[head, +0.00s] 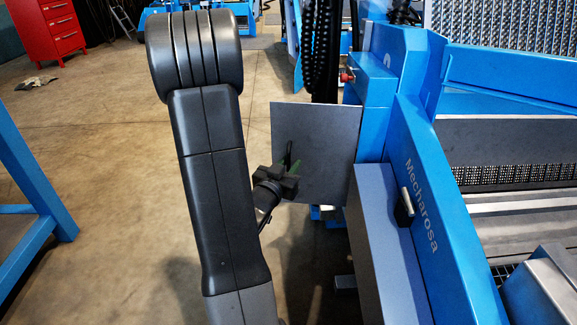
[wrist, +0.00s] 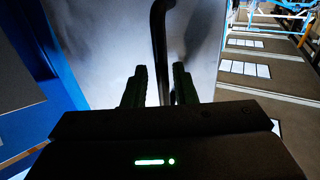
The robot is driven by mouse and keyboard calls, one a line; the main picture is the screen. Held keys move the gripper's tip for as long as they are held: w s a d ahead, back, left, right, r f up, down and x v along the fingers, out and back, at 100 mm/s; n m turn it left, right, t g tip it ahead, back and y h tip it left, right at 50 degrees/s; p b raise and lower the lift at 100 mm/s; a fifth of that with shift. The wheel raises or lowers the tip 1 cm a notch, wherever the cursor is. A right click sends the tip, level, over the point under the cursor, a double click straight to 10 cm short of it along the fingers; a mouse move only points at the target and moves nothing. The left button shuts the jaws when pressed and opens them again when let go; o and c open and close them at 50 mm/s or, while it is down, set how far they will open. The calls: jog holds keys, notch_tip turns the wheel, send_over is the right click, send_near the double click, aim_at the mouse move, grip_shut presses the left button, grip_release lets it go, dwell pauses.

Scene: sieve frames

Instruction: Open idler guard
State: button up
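The idler guard appears to be the flat grey panel (head: 325,150) standing out to the left from the blue machine frame. It also fills the middle of the wrist view (wrist: 105,50). A dark bar handle (wrist: 158,38) runs down its face; in the head view the handle (head: 290,152) is small and partly hidden. My gripper (wrist: 160,68) is at the panel, its fingers apart on either side of the handle, with a gap showing at each side. In the head view my gripper (head: 288,170) is in front of the panel, its fingertips hard to make out.
The blue machine frame (head: 415,170) stands right of the panel, with a grey box cover (head: 388,240) and a silver-handled latch (head: 406,205) below. A red knob (head: 347,76) is above. A blue stand (head: 30,175) is at far left. The floor (head: 110,130) between is clear.

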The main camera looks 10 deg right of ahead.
jog(key=shift+a, duration=0.1)
jog(key=p+v, duration=0.1)
jog(key=v, duration=1.2)
jog(key=shift+s+a, duration=0.15)
jog(key=shift+s, duration=0.2)
jog(key=b+x, duration=0.1)
jog(key=x, duration=1.3)
jog(key=shift+a, duration=0.1)
